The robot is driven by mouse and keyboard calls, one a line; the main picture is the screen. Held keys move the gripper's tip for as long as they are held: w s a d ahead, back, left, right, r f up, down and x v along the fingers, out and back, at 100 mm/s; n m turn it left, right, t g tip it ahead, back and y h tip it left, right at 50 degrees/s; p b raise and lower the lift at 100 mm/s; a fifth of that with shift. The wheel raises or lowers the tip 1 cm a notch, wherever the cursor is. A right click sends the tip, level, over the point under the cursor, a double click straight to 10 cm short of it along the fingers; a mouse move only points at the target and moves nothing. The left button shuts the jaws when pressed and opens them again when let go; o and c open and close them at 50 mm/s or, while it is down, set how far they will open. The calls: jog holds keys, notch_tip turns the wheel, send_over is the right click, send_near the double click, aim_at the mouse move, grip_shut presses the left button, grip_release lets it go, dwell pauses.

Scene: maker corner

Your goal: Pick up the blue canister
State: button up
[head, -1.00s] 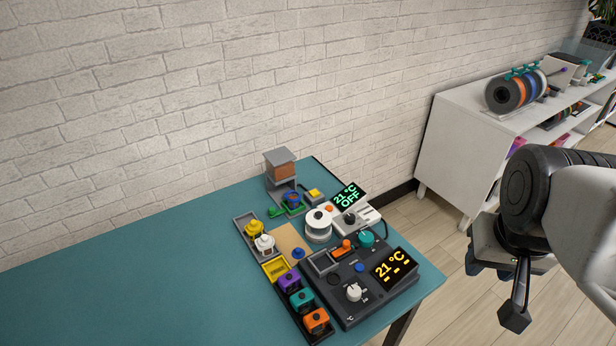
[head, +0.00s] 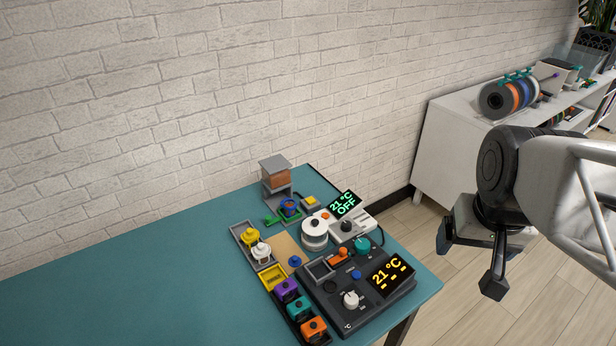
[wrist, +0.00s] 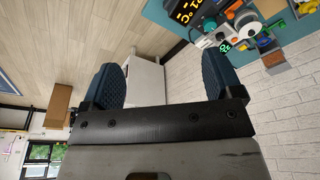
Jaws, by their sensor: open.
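The blue canister (head: 289,207) appears as a small round blue piece in a green holder (head: 287,218) at the back of the teal table. It stands just in front of a grey and brown tower. My gripper (head: 470,262) is off the table's right side, well to the right of the canister and far from it. The wrist view shows its two dark blue fingers (wrist: 151,84) wide apart with nothing between them. The canister is too small to make out surely in the wrist view.
The teal table (head: 130,285) is clear on its left. The tower (head: 276,178), a white spool (head: 314,234), a black control box (head: 338,297) and a row of coloured pots (head: 299,308) crowd its right part. A white shelf (head: 440,150) stands behind my arm.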

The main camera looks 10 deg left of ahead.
jog(key=w+a+f, duration=0.1)
jog(key=w+a, duration=0.6)
jog(key=w, duration=0.7)
jog(key=n+g, duration=0.1)
jog(key=n, duration=0.1)
send_over(289, 204)
jog(key=s, duration=0.3)
notch_tip(289, 204, down, 24)
jog(key=shift+w+d+r, duration=0.15)
jog(key=shift+w+r, duration=0.05)
jog(key=shift+w+f, duration=0.15)
jog(key=shift+f, duration=1.15)
jog(key=shift+w+d+f, duration=0.1)
jog(key=shift+w+f, duration=0.05)
jog(key=shift+f, duration=1.15)
jog(key=shift+w+f, duration=0.15)
jog(key=shift+f, duration=1.1)
